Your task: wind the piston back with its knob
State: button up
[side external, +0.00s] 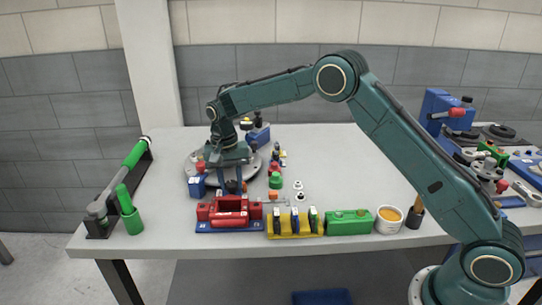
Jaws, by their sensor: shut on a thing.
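My gripper (231,187) points down at the left part of the bench, its fingers just behind and above a red caliper-like body (229,219) on a blue base. The fingers are shut on a small part, taken to be the knob; the fingers and the red body hide it almost wholly. The piston cannot be made out at this size. A blue block (197,187) with a red top stands close to the left of the fingers. A round grey plate (196,157) lies behind my gripper.
A yellow rack (295,234) with dark pieces, a green box (348,226) and a white tub (389,226) line the front edge. Small green, red and white parts stand right of my gripper. A green-handled tool (135,153) lies left.

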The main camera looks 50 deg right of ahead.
aim_at(228, 183)
jog(key=shift+r, duration=0.1)
dwell(0.4)
jog(key=o, duration=1)
jog(key=shift+r, duration=0.1)
jog(key=r, duration=1.3)
jog(key=shift+w+a+r, duration=0.25)
jog(key=shift+a, duration=0.05)
